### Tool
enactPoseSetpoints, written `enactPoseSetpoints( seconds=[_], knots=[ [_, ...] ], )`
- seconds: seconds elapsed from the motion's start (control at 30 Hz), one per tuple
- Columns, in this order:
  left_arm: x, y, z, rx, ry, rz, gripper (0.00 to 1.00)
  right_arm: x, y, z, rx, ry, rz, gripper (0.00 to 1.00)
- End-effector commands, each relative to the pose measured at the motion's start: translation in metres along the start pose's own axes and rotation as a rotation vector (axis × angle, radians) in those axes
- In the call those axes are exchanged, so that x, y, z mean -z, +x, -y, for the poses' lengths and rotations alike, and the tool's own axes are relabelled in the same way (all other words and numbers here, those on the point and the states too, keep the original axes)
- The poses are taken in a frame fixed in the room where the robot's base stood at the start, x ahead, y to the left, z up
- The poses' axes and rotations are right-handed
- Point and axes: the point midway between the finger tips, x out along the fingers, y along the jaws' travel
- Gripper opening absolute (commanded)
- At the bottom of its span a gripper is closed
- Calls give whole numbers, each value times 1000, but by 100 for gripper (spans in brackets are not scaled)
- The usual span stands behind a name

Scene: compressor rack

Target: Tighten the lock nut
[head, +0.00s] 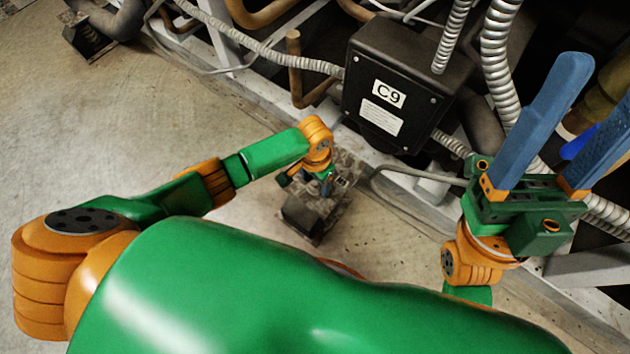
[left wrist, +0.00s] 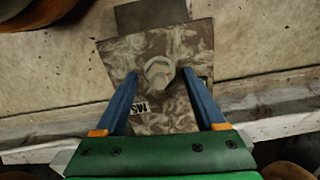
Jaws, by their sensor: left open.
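A pale hexagonal lock nut (left wrist: 159,72) sits on a mottled metal plate (left wrist: 178,112) in the left wrist view. My left gripper (left wrist: 161,78) is open, its blue fingertips apart on either side of the nut in the picture. I cannot tell whether they touch it or are above it. In the head view my left gripper (head: 326,188) is over the same plate (head: 346,190) on the floor, and its wrist hides the nut. My right gripper (head: 600,92) is open and empty at the right, well away from the plate, with its blue fingers pointing up.
A thin grey pipe (head: 400,168) bends beside the plate. A dark block (head: 303,215) adjoins the plate's near end. Bare concrete floor (head: 130,125) lies to the left.

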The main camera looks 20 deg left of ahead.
Motion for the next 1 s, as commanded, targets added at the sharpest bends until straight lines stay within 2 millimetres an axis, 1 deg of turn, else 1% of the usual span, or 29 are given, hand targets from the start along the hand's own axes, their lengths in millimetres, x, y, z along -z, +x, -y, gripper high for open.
enactPoseSetpoints(
  seconds=[0.07,0.1,0.17,0.2,0.27,0.3,0.37,0.57,0.73,0.97,1.0],
  knots=[
    [0,-1,0,0,0,0,72,0,1,0,0,0,1,61],
    [0,-1,0,0,0,0,69,0,1,0,0,0,2,61],
    [0,-1,0,0,0,0,53,0,1,0,0,0,2,61],
    [0,-1,0,0,0,0,42,0,0,0,0,0,2,61],
    [0,-1,0,0,0,0,26,0,0,0,0,0,3,61],
    [0,-1,0,0,0,0,15,0,0,0,0,0,3,61],
    [0,-1,0,0,-1,0,0,0,0,0,0,0,3,61],
    [0,-1,0,1,7,1,0,0,2,0,-1,0,4,61],
    [0,-2,0,1,53,2,0,0,5,0,0,-2,12,61],
    [-1,-4,0,0,210,3,0,-1,11,1,0,-5,60,61],
    [-1,-4,0,0,247,3,0,-6,11,1,3,-4,98,61]
  ],
)
